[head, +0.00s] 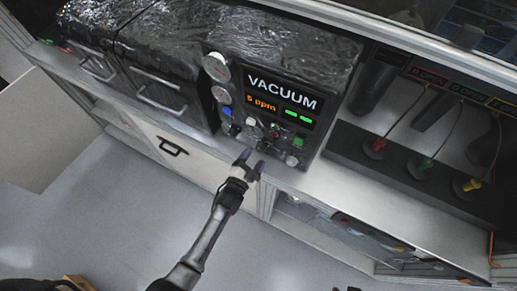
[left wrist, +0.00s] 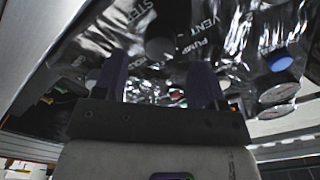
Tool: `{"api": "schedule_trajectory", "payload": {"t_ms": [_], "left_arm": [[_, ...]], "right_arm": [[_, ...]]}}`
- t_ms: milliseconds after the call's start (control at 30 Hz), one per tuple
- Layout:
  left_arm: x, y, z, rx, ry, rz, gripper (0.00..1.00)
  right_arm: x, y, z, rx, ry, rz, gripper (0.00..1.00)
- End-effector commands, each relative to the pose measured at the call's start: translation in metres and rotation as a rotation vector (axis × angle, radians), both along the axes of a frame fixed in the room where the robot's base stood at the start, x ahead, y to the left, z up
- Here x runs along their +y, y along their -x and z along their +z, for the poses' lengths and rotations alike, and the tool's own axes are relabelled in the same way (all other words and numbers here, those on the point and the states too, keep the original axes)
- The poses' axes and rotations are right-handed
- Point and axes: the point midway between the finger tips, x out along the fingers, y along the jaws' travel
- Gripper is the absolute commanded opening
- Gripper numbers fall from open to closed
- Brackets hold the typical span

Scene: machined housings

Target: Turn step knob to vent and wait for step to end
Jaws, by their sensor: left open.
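The vacuum panel (head: 262,105) reads "VACUUM" and "5 ppm", with green bars lit beside the number. A row of small knobs and buttons sits below this display; which one is the step knob is too small to tell in the head view. In the left wrist view, a dark round knob (left wrist: 160,48) sits among the labels STEP, VENT, PUMP and HOLD; its pointer direction cannot be read. My left gripper (head: 252,160) is open and empty, just in front of the panel's lower edge; its fingers (left wrist: 158,82) straddle the knob's line of sight, apparently apart from it.
Two gauges (head: 218,68) and a blue knob (head: 227,111) are at the panel's left. Foil-covered equipment (head: 150,40) with drawer handles stands further left. Right of the panel, a dark rack (head: 400,165) holds red, green and yellow connectors. A white counter edge runs below.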

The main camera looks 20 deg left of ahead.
Motion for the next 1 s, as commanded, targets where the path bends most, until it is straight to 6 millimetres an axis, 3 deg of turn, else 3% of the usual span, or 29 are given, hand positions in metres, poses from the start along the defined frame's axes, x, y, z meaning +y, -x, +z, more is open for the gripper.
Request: {"api": "schedule_trajectory", "payload": {"t_ms": [300,733,1000], "left_arm": [[-0.003,-0.034,0.001,-0.001,0.000,0.001,0.65],[-0.004,-0.040,0.000,0.000,0.000,0.000,0.65],[-0.004,-0.039,0.000,0.001,0.000,0.001,0.41]], "right_arm": [[-0.001,0.000,0.004,0.001,0.003,0.001,0.43],[0.002,0.000,0.004,0.001,-0.005,-0.004,0.43],[0.002,0.000,0.004,0.001,-0.008,-0.005,0.43]]}}
